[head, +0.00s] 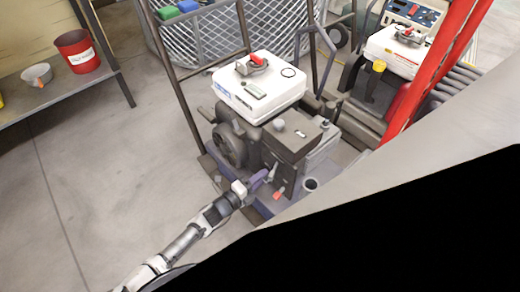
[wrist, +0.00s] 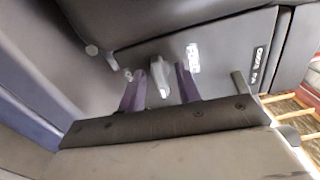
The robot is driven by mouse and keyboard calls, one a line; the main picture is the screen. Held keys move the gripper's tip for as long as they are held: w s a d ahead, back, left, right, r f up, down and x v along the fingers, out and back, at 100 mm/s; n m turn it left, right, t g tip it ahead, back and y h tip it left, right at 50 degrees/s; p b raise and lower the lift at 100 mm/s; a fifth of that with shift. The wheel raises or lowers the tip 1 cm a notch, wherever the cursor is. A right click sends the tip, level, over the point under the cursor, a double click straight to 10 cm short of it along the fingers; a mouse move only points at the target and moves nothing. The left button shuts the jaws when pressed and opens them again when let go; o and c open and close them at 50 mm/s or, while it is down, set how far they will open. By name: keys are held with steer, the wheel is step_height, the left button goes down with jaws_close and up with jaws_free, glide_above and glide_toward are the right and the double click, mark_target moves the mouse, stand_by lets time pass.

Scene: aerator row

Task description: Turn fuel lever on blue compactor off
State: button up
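The compactor (head: 240,145) with a bluish base stands in the middle of the head view, a white tank (head: 262,90) on top. My gripper (head: 260,178) is at the lower front of its dark engine. In the wrist view, the two purple fingers of my gripper (wrist: 160,72) are apart. A small light grey lever (wrist: 158,82) sits between them, with a visible gap on each side. The lever is on a dark grey panel beside a small white label (wrist: 192,58). In the head view, a grey lever (head: 273,171) shows just beside the fingertips. Which position it is set to is unclear.
A red-tipped lever (head: 280,194) is just right of my gripper. Another machine with a white tank (head: 398,50) stands behind a red post (head: 435,65) at right. A shelf with a red bucket (head: 78,52) is at left. Floor at left is clear.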

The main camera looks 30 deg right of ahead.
steer(key=c, duration=0.7)
steer(key=shift+n, duration=0.5)
steer(key=o, duration=0.7)
steer(key=s+a+p, duration=0.1)
steer(key=s+a, duration=0.1)
steer(key=a, duration=1.1)
steer(key=shift+a, duration=0.35)
